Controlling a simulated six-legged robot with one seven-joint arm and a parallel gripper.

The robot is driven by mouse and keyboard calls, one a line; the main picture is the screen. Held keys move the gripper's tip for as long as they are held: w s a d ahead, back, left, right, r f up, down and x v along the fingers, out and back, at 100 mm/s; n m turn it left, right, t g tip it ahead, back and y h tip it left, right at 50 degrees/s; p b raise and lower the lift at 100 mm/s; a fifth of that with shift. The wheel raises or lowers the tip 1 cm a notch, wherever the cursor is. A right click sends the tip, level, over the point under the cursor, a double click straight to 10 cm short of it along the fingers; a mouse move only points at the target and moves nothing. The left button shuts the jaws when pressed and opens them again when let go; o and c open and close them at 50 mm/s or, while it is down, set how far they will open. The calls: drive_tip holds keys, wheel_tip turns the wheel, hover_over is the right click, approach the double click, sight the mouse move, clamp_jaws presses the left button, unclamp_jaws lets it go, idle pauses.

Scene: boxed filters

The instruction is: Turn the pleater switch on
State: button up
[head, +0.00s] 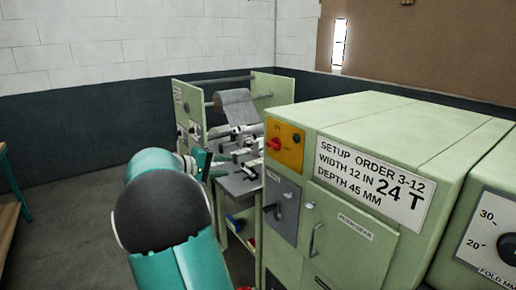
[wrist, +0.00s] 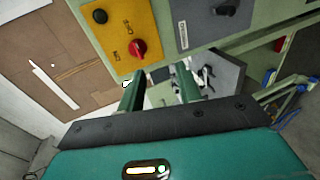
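A yellow panel (head: 285,154) with a red rotary knob (head: 274,144) is on the front corner of the pale green machine. The yellow panel (wrist: 113,18) and red knob (wrist: 138,48) also show in the wrist view, with small markings too blurred to read. Below it is a grey panel (head: 287,189) with a black rotary handle (head: 270,212). I cannot tell which control is the pleater switch or its setting. My gripper (wrist: 160,74) is open and empty, its green fingers apart just short of the red knob. In the head view my arm hides most of it.
A sign (head: 375,180) reads "SETUP ORDER 3-12". Left of the cabinet are a roll of grey material (head: 237,106), a metal shelf (head: 238,188) and projecting machine parts. A dial panel (head: 492,237) stands at right. Floor (head: 75,240) is clear at left.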

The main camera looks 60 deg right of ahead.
sight(270, 146)
drive_tip(key=s+d+h, duration=0.1)
drive_tip(key=s+d, duration=0.1)
drive_tip(key=d, duration=0.4)
drive_tip(key=s+d+g, duration=0.1)
drive_tip(key=s+d, duration=0.1)
drive_tip(key=d, duration=0.5)
drive_tip(key=s+d+g+h, duration=0.1)
drive_tip(key=d, duration=0.5)
drive_tip(key=shift+s+d+r+h, duration=0.15)
drive_tip(key=shift+s+d+h, duration=0.15)
drive_tip(key=shift+s, duration=0.1)
clamp_jaws()
